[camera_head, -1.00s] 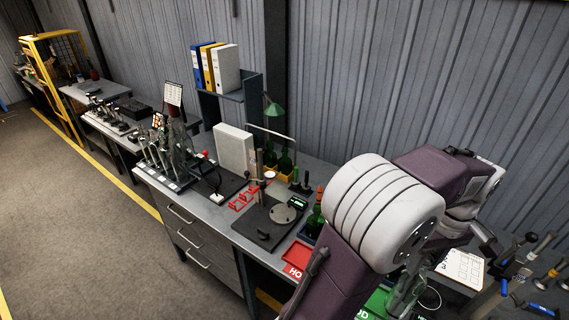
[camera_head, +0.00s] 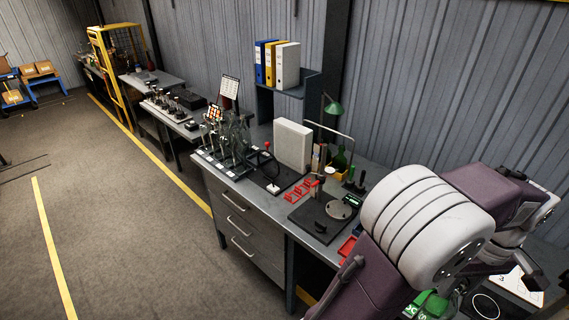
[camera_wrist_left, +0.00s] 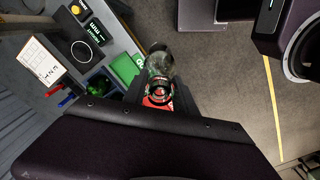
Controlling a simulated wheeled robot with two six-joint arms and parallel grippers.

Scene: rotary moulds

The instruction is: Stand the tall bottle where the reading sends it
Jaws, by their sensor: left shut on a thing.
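In the left wrist view my left gripper (camera_wrist_left: 160,98) is shut on a clear glass bottle (camera_wrist_left: 160,62), held near its ringed end. The bottle points away from the wrist, over the green tray and the floor edge. In the head view my left arm fills the right side and hides the gripper and bottle. A round-plate gauge stand (camera_head: 338,210) is on the bench, with a small dark green-lit display (camera_head: 352,199) beside it. A green tray (camera_wrist_left: 125,68) and a red patch (camera_wrist_left: 153,101) show in the wrist view. My right gripper is out of view.
A red tray (camera_head: 347,247) is partly behind my arm. Open floor (camera_head: 130,230) lies left.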

